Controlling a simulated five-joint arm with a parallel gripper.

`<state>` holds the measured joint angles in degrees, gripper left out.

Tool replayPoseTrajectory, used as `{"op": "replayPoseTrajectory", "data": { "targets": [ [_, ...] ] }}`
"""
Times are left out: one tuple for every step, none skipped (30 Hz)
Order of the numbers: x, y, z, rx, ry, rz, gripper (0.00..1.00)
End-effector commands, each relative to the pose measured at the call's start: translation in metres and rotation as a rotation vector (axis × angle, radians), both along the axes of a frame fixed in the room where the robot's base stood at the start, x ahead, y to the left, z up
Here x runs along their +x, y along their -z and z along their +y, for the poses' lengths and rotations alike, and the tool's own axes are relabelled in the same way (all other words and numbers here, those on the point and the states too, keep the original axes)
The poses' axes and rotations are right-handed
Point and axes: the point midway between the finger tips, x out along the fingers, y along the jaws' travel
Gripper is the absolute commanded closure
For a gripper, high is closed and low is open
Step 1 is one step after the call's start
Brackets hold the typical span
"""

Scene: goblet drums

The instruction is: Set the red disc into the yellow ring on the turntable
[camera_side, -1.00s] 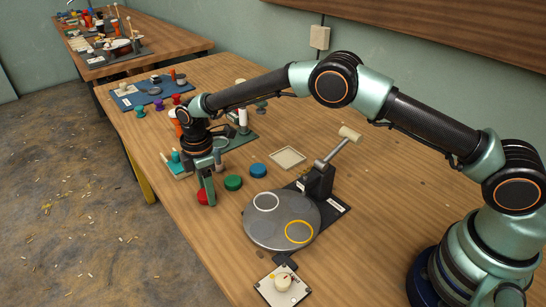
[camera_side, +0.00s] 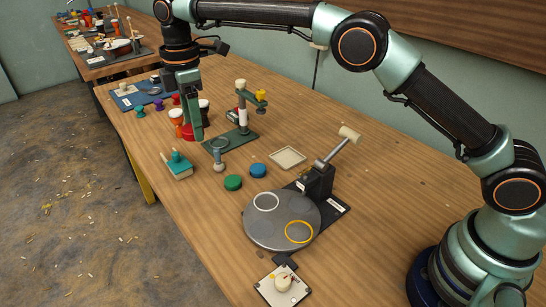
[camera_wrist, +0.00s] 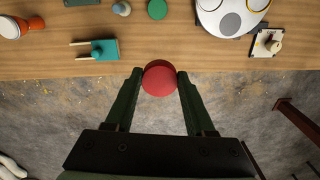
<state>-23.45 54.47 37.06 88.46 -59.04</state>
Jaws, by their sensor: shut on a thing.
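My gripper (camera_wrist: 159,76) is shut on the red disc (camera_wrist: 160,80), which sits between its fingertips in the wrist view. In the side view my gripper (camera_side: 193,128) holds the disc (camera_side: 187,133) raised in the air, left of the turntable and partly hidden by a finger. The grey turntable (camera_side: 272,228) stands at the front of the table. The yellow ring (camera_side: 299,232) lies flat on its right front part and looks empty. In the wrist view the turntable (camera_wrist: 231,20) is at the top right.
A white ring (camera_side: 266,202) marks the turntable's back left. A post with a wooden-ended lever (camera_side: 320,180) rises behind it. A teal tool (camera_side: 177,166) and goblet drums (camera_side: 177,118) stand further left.

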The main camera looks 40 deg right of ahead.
Motion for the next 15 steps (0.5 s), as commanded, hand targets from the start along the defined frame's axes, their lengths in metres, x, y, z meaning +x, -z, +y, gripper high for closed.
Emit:
{"op": "replayPoseTrajectory", "data": {
  "targets": [
    [-0.001, -0.004, 0.000, 0.000, 0.001, 0.000, 0.97],
    [-0.002, -0.006, -0.001, 0.000, 0.001, 0.000, 0.97],
    [-0.003, -0.009, -0.001, 0.000, 0.002, -0.001, 0.97],
    [-0.005, -0.012, -0.002, 0.001, 0.003, -0.001, 0.97],
    [-0.007, -0.014, -0.003, 0.000, 0.004, 0.000, 0.97],
    [-0.010, -0.018, -0.005, 0.001, 0.006, -0.001, 0.97],
    [-0.013, -0.021, -0.006, 0.001, 0.008, -0.002, 0.97],
    [-0.016, -0.024, -0.007, 0.001, 0.010, -0.002, 0.97],
    [-0.022, -0.028, -0.010, 0.001, 0.013, -0.001, 0.97],
    [-0.026, -0.031, -0.012, 0.001, 0.015, -0.001, 0.97],
    [-0.030, -0.034, -0.014, 0.001, 0.018, -0.002, 0.97],
    [-0.037, -0.037, -0.016, 0.001, 0.021, -0.002, 0.97],
    [-0.042, -0.040, -0.019, 0.001, 0.024, -0.001, 0.97],
    [-0.046, -0.042, -0.021, 0.001, 0.026, -0.002, 0.97],
    [-0.053, -0.045, -0.024, 0.001, 0.030, -0.002, 0.97]
  ]
}}
